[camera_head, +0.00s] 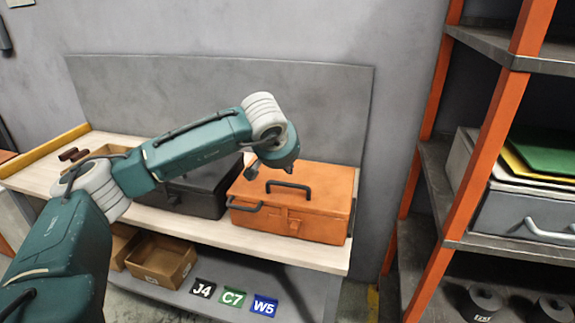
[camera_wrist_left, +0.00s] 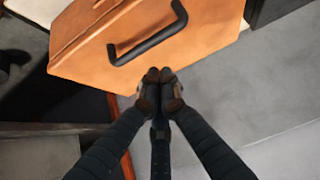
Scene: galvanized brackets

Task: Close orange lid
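The orange box (camera_head: 325,222) stands on the bench, with its orange lid (camera_head: 318,180) lying down over it and a black handle (camera_head: 289,186) on top. Whether the lid sits fully flush I cannot tell. My left gripper (camera_head: 252,172) is above the lid's left side, partly hidden by its wrist. In the left wrist view, my left gripper (camera_wrist_left: 160,76) has its fingertips together with nothing visible between them. They overlap the edge of the orange lid (camera_wrist_left: 205,50), beside the black handle (camera_wrist_left: 148,38); contact is unclear. My right gripper is not in view.
A black case (camera_head: 205,190) stands left of the orange box, partly behind my arm. Cardboard bins (camera_head: 163,262) and the labels J4, C7 and W5 (camera_head: 233,297) are on the lower shelf. An orange-posted rack (camera_head: 480,150) stands at right.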

